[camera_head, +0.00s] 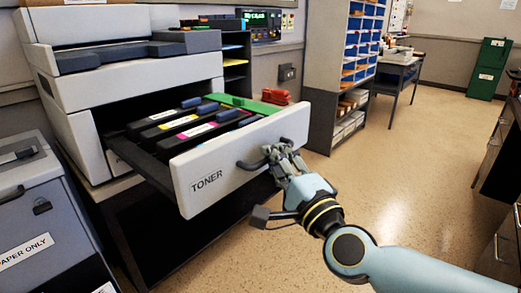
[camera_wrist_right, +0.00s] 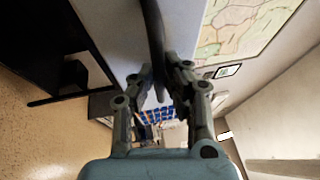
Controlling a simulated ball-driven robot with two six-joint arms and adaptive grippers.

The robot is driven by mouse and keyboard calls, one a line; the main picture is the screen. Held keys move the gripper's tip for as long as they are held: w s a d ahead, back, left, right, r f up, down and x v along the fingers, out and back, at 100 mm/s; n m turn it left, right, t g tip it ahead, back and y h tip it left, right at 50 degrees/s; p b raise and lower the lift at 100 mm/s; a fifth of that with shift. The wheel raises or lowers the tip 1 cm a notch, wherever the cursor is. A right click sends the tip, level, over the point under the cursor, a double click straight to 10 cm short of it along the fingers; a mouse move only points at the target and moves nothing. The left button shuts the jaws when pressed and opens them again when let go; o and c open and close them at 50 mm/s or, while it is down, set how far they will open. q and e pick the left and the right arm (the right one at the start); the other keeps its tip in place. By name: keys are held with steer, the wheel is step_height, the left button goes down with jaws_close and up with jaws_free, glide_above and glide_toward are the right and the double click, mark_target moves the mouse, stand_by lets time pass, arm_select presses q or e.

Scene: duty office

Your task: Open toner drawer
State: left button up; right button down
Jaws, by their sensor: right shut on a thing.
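The toner drawer (camera_head: 205,178) is pulled out from the printer (camera_head: 125,75). Its white front is marked TONER, and toner cartridges with coloured labels (camera_head: 190,122) lie inside. My right gripper (camera_head: 272,152) is at the dark drawer handle (camera_head: 250,165), shut on it. The right wrist view shows the handle (camera_wrist_right: 155,40) as a dark bar running between the two fingers (camera_wrist_right: 160,95). The fingers hide part of the handle in the head view. My left gripper is in neither view.
A grey paper bin (camera_head: 45,225) marked PAPER ONLY stands at the left front. A shelf unit with blue pigeonholes (camera_head: 360,45) stands behind the drawer. Dark drawer cabinets (camera_head: 500,150) line the right edge. The speckled floor (camera_head: 400,150) between is clear.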

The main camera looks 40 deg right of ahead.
steer(key=shift+s+f, duration=0.25)
steer(key=shift+s, duration=0.8)
steer(key=c, duration=1.4)
jaws_free()
steer(key=shift+r, duration=0.15)
steer(key=v, duration=1.2)
